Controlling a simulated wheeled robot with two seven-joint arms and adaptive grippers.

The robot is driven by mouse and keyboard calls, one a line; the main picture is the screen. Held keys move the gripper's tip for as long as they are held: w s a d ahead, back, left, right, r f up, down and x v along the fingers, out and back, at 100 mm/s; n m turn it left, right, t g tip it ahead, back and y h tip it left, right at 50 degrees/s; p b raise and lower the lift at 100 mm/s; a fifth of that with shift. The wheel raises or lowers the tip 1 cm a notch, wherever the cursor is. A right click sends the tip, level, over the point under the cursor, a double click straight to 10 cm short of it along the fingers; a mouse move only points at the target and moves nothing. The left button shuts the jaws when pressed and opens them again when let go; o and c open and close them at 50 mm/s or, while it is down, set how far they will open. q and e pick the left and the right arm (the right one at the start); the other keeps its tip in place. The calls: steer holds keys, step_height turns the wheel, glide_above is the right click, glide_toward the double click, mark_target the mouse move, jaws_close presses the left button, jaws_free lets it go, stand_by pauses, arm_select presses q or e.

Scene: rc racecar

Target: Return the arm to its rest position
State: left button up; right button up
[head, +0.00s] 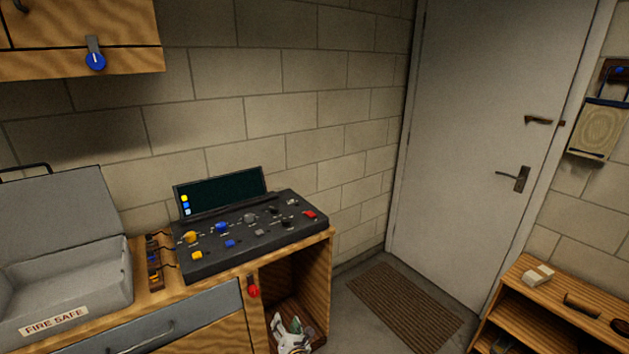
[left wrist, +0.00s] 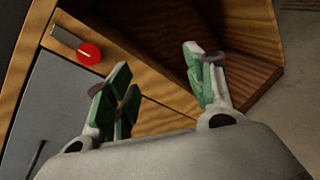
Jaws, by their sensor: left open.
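My left gripper (head: 290,336) shows at the bottom edge of the head view, in front of the open compartment (head: 318,275) of the wooden cabinet. In the left wrist view its two green-padded fingers (left wrist: 157,88) are spread apart, with nothing between them. Behind them are the cabinet's wooden front and the dark compartment. A red knob (head: 253,292) sits on the cabinet front, left of the gripper and apart from it. It also shows in the left wrist view (left wrist: 89,54). My right gripper is in neither view.
A black control console (head: 240,240) with coloured knobs and a dark screen (head: 222,192) stands on the cabinet. A grey fire-safe box (head: 70,285) sits open at left. A wooden shelf (head: 575,290) is at lower right. The floor around the brown mat (head: 385,305) is clear before the door (head: 470,130).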

arm_select(q)
step_height(320, 180, down, 12)
steer(key=n+g+h, duration=0.5)
steer(key=n+h, duration=0.1)
steer(key=n, duration=1.6)
steer(key=s+a+f+n+g, duration=0.1)
steer(key=s+a+f+n, duration=0.5)
steer(key=s+f, duration=0.3)
steer(key=s+a+f+n+g, duration=0.2)
steer(key=s+a+f+n, duration=0.4)
steer(key=s, duration=0.4)
steer(key=s+a+f+g, duration=0.1)
steer(key=s+f, duration=0.3)
steer(key=s, duration=0.9)
steer(key=s+a+f+n+g, duration=0.1)
steer(key=s+a+f+g, duration=0.1)
steer(key=s, duration=1.1)
steer(key=s+a+f+g, duration=0.1)
steer(key=s+f, duration=0.5)
steer(key=s, duration=0.7)
steer(key=shift+a+n+g+y, duration=0.3)
steer(key=shift+a+g+y, duration=0.1)
steer(key=shift+a, duration=0.5)
steer(key=shift+s, duration=0.2)
